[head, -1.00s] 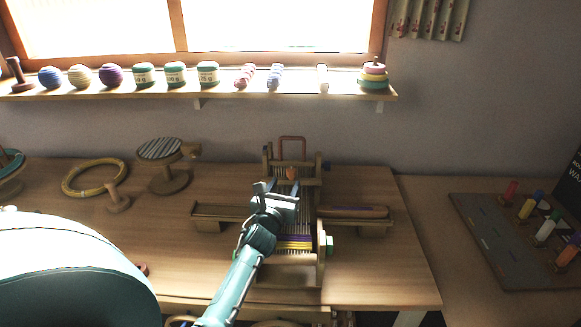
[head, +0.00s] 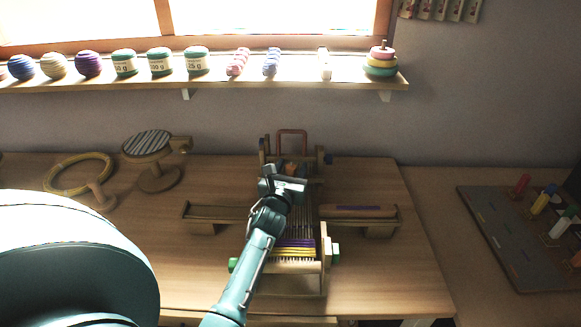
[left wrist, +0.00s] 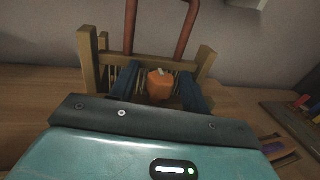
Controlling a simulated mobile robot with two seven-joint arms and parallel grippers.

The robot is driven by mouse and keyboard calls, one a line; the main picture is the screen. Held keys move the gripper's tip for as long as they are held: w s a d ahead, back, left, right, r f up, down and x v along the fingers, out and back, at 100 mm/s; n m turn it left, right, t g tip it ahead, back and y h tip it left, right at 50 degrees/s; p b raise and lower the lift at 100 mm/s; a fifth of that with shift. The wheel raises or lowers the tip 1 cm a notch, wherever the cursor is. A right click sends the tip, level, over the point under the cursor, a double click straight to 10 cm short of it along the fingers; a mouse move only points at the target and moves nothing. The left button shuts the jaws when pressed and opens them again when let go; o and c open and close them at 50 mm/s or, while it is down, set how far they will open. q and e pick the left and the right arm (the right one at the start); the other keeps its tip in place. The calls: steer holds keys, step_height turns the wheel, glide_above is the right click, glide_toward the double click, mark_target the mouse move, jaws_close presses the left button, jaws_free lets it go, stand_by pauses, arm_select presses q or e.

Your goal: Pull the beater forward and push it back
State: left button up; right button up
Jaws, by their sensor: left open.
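The small wooden table loom (head: 325,250) stands on the table, with pale warp threads and a purple and yellow woven band (head: 294,247) at its near end. The beater is probably the upright wooden frame (left wrist: 90,62) with thin slats at the far part of the loom; it also shows in the head view (head: 263,152). An orange knob (left wrist: 160,86) sits at its middle. My left gripper (head: 289,172) is over the loom, and its two open fingers (left wrist: 158,88) stand either side of the knob. I cannot tell whether they touch it. My right gripper is not in view.
A reddish hoop handle (head: 292,142) rises behind the loom. Wooden side rests (head: 205,216) lie left and right of it. A round striped stand (head: 148,145) and a yellow ring (head: 75,178) are at the left. A pegboard (head: 500,230) stands at the right.

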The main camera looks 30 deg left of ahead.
arm_select(q)
jaws_close()
stand_by(0.5)
